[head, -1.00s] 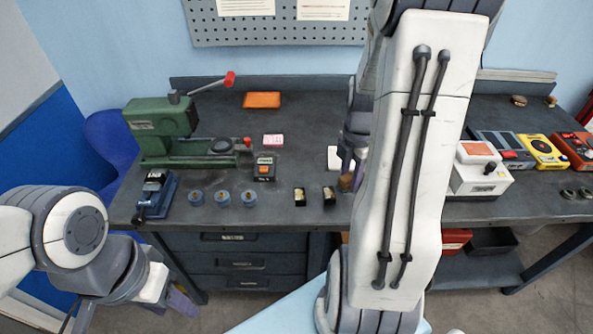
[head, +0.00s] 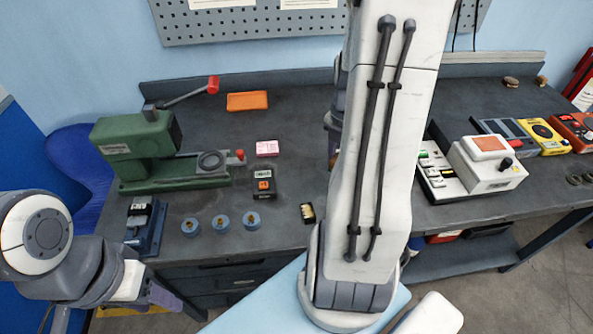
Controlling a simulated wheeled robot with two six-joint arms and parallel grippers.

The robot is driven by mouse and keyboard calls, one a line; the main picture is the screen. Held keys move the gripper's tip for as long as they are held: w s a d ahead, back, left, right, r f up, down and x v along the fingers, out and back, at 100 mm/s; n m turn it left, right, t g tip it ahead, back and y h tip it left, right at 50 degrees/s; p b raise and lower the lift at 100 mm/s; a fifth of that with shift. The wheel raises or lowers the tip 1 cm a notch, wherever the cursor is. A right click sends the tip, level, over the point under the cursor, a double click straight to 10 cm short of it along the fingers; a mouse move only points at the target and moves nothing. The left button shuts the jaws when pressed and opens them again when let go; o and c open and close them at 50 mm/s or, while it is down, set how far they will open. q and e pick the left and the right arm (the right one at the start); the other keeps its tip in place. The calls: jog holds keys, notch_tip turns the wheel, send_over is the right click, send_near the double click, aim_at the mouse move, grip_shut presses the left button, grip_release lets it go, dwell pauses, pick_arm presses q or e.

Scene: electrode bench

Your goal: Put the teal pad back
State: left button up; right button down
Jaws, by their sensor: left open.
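I cannot make out a teal pad in this view; my right arm hides the middle of the bench. My left gripper (head: 168,300) is low at the left, in front of the bench's front edge. It is open, with nothing seen between its fingers. My right arm stands upright across the middle of the picture, and its gripper is hidden behind it.
Bench space behind the pink block is clear.

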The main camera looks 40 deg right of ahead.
jog(key=p, duration=0.1)
send_over(301, 180)
notch_tip(301, 180, down, 6)
jog(key=shift+r, duration=0.2)
notch_tip(301, 180, down, 4)
jog(key=shift+r+p, duration=0.1)
jog(key=shift+p, duration=0.45)
jog(key=shift+f, duration=0.2)
jog(key=shift+f, duration=0.15)
jog(key=c, duration=0.5)
grip_release()
jog(key=shift+c, duration=0.2)
